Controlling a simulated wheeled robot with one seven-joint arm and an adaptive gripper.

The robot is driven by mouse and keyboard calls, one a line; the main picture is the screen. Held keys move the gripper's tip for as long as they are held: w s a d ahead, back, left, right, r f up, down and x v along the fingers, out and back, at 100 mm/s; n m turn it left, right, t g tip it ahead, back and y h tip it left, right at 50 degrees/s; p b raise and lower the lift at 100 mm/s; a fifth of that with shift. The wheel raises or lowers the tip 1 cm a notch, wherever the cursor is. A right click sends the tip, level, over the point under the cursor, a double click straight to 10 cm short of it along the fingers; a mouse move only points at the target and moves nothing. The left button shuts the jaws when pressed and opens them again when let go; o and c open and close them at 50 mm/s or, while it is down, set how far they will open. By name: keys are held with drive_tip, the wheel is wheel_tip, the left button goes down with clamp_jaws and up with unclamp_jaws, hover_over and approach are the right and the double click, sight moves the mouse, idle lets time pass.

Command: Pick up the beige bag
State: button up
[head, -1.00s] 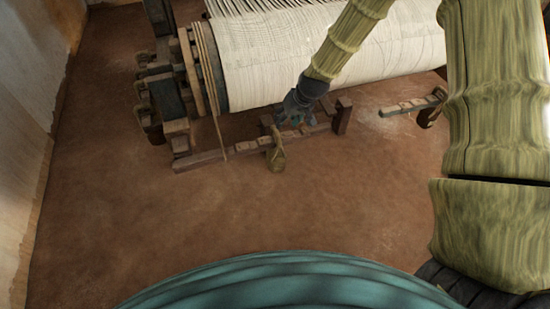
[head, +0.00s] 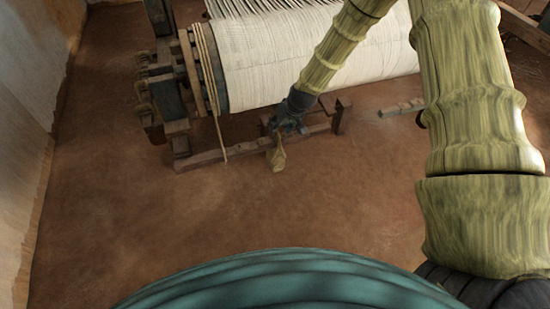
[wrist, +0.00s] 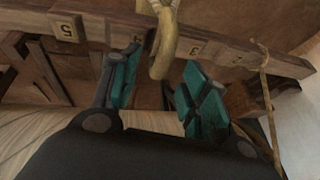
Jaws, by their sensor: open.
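The beige bag (head: 277,158) hangs from the low wooden rail (head: 208,157) in front of the loom. In the wrist view only its tan strap or upper part (wrist: 164,45) shows, over the rail between number blocks 4 and 3; the rest is cut off by the top edge. My gripper (head: 284,129) is right behind and just above the bag in the head view. In the wrist view my gripper (wrist: 158,78) is open, its two teal fingers on either side of the tan part, with visible gaps. I cannot tell whether they touch it.
The loom's large white warp roll (head: 300,60) lies behind the rail, beside its wooden frame (head: 190,75). A cord (wrist: 266,85) hangs from the rail on the right in the wrist view. A second short rail (head: 400,108) is at right. The brown floor (head: 180,220) in front is clear.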

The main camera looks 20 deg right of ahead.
drive_tip(key=shift+p+x, duration=0.35)
drive_tip(key=shift+x, duration=1.55)
drive_tip(key=shift+r, duration=0.1)
clamp_jaws()
